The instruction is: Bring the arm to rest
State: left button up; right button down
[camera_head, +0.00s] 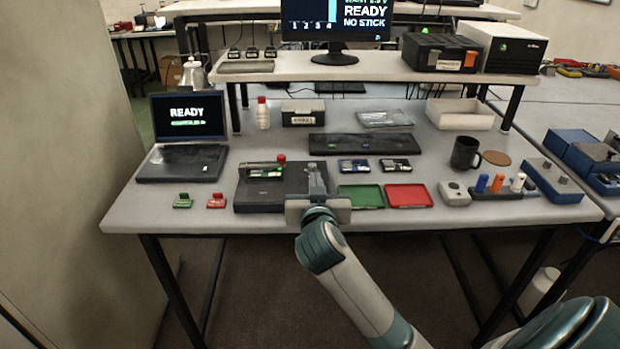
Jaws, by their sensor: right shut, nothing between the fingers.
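My right arm (352,283) reaches up from the lower right to the front edge of the table. My right gripper (317,170) is shut and empty. It is in front of, or over, the right part of a black flat device (255,199); I cannot tell whether it touches. The device carries a small board with a green light (281,158) and a red knob (282,158). My left gripper is not in view.
Green (361,195) and red (408,195) trays lie right of the gripper. A laptop (182,150), keyboard (361,143), black mug (465,153) and white bin (460,114) stand around. A raised shelf (290,68) crosses the back. Bare tabletop shows at the front left (140,207).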

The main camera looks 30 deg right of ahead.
jog(key=s+a+f+n+g+y, duration=0.25)
jog(key=s+f, duration=0.35)
jog(key=f, duration=0.3)
jog(key=s+a+f+n+g+y, duration=0.1)
jog(key=s+a+f+g+y, duration=0.15)
jog(key=s+f, duration=0.5)
jog(key=s+a+f+n+g+y, duration=0.1)
jog(key=s+a+f+n+g, duration=0.15)
jog(key=s+f, duration=0.35)
jog(key=s+a+f+n+g+y, duration=0.1)
jog(key=s+a+f, duration=0.25)
jog(key=s, duration=0.55)
jog(key=s+a+f+n+g+y, duration=0.1)
jog(key=s+a+f+g+y, duration=0.1)
jog(key=s+a+f, duration=0.35)
notch_tip(320, 180, down, 25)
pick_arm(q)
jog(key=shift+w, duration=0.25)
pick_arm(e)
jog(key=s+d+f, duration=0.2)
jog(key=s+f, duration=1.3)
jog(key=f, duration=0.3)
jog(key=shift+f+n+g, duration=0.15)
jog(key=shift+n+g, duration=0.2)
jog(key=shift+n, duration=0.05)
